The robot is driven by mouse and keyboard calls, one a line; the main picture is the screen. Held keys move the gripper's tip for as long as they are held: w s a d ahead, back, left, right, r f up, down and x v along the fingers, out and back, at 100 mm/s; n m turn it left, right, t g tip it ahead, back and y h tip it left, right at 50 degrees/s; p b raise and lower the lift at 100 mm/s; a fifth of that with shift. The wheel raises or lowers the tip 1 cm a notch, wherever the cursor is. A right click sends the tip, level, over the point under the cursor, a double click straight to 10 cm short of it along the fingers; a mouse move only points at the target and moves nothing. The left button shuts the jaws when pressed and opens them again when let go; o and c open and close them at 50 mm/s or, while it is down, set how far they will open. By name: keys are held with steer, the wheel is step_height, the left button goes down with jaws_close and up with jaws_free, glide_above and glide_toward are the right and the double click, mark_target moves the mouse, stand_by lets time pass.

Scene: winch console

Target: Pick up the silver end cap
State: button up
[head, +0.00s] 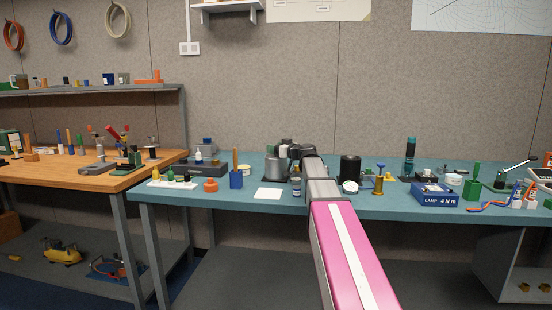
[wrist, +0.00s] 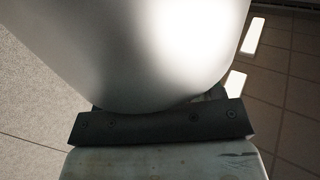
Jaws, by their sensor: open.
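A silver-grey rounded body (head: 276,168) stands on the teal bench, just left of my arm's end. A small pale round piece (head: 350,187) lies right of my arm, in front of a black cylinder; I cannot tell which of the two is the silver end cap. My gripper (head: 294,153) is at the silver body's upper right; its fingertips are not clear, and I see nothing held. In the wrist view a large smooth grey surface (wrist: 130,50) fills the upper part, very close, above a dark bar with screws (wrist: 160,122). I cannot identify that surface.
A wooden bench (head: 90,181) stands left.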

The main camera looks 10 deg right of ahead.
steer(key=c, duration=0.9)
steer(key=shift+c, duration=0.2)
steer(key=shift+r, duration=0.15)
steer(key=shift+r, duration=0.6)
step_height(320, 180, up, 2)
steer(key=shift+r, duration=0.2)
steer(key=s+a+r, duration=0.7)
steer(key=a+r, duration=0.2)
steer(key=r, duration=0.1)
steer(key=shift+s, duration=0.15)
